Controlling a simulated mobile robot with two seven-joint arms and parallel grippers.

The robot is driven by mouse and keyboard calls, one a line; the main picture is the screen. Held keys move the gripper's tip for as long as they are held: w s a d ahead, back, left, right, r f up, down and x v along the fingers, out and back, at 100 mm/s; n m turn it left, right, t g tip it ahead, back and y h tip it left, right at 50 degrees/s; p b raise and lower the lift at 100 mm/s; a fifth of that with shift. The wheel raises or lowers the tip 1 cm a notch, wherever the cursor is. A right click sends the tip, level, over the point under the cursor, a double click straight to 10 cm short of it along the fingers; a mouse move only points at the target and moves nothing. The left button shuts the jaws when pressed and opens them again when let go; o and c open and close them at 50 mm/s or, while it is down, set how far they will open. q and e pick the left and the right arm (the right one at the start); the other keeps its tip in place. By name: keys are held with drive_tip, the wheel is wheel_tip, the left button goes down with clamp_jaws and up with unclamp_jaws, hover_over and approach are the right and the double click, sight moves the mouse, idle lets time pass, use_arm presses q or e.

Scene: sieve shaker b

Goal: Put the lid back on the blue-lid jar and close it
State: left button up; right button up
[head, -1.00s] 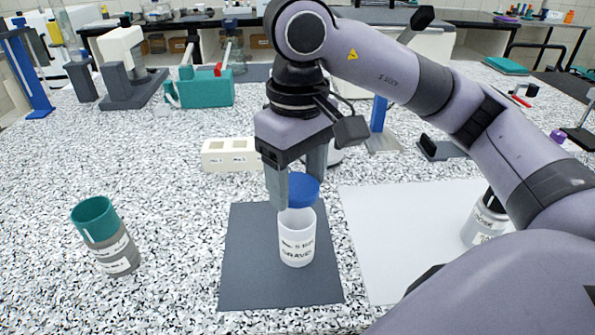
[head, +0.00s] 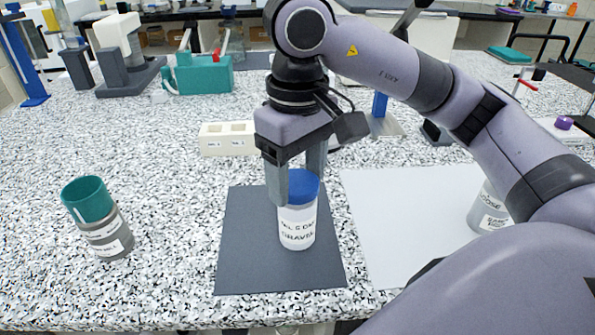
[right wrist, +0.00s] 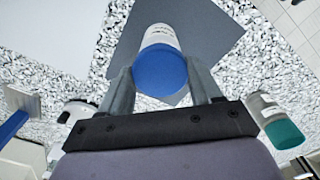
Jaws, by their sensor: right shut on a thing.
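The white jar (head: 297,229), labelled gravel, stands upright on the dark grey mat (head: 240,262). The blue lid (head: 303,186) sits at the jar's mouth with no clear gap between them; I cannot tell whether it is screwed tight. My right gripper (head: 297,190) points down and is shut on the blue lid, one finger on each side. In the right wrist view the blue lid (right wrist: 160,68) lies between the fingers, with the jar's white body (right wrist: 160,36) beyond it. My left gripper is not in view.
A teal-topped jar (head: 97,215) stands left of the mat. A white sheet (head: 400,220) lies to the right, with another labelled jar (head: 487,212) partly behind my right arm. A cream block with square holes (head: 228,138) is behind the mat.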

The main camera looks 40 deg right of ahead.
drive_tip(key=shift+f+b, duration=0.6)
drive_tip(key=shift+b, duration=0.05)
idle(0.9)
drive_tip(key=o, duration=1.1)
